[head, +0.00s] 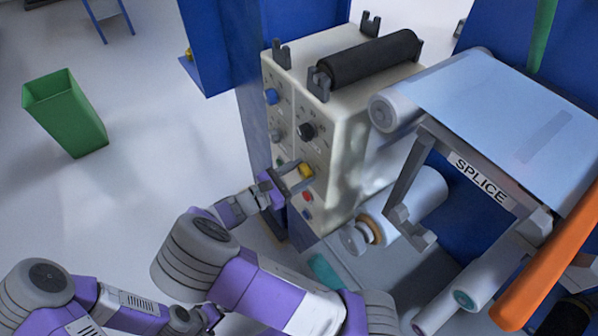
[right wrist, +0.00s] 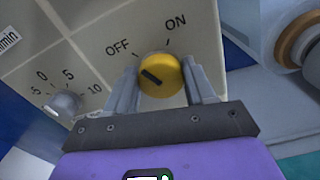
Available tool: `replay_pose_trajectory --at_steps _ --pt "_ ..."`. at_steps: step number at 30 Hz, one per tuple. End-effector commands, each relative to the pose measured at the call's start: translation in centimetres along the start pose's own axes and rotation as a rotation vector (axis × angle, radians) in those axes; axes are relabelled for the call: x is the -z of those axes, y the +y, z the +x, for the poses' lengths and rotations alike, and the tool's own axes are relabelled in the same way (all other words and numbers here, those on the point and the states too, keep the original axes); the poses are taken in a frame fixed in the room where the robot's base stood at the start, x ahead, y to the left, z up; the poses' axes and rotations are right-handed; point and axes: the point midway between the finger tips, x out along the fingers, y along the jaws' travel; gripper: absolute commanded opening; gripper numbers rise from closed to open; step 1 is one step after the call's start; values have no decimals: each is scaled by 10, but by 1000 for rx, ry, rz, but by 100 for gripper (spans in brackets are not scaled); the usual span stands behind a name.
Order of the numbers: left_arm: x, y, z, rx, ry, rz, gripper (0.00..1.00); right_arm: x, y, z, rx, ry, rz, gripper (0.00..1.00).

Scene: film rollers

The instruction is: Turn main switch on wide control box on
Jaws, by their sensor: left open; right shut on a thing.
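The wide control box (head: 345,135) is cream-coloured and stands in the middle of the head view. Its main switch is a round yellow knob (right wrist: 160,76) between OFF and ON labels; it also shows in the head view (head: 306,171). The knob's black mark lies slanted, its upper-left end towards the OFF side. My right gripper (right wrist: 160,82) has one finger on each side of the knob and is shut on it. The same gripper shows in the head view (head: 298,178). My left gripper (head: 210,314) is low in the head view, away from the box, its fingers hard to make out.
A black knob (head: 306,130) and a red button (head: 308,196) sit on the same panel. A narrower panel with a blue knob (head: 271,96) adjoins on the left. Rollers and a SPLICE table (head: 490,95) stand on the right. A green bin (head: 75,125) stands on open floor.

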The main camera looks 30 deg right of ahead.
Motion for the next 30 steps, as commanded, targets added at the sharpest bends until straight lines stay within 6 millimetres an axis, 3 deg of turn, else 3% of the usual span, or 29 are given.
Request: replay_pose_trajectory --at_steps 13,30 --pt "-1 6 -16 0 0 0 100 0 -2 0 0 0 402 23" --pt "-1 6 -17 0 0 0 100 3 -4 -1 -1 1 902 23"
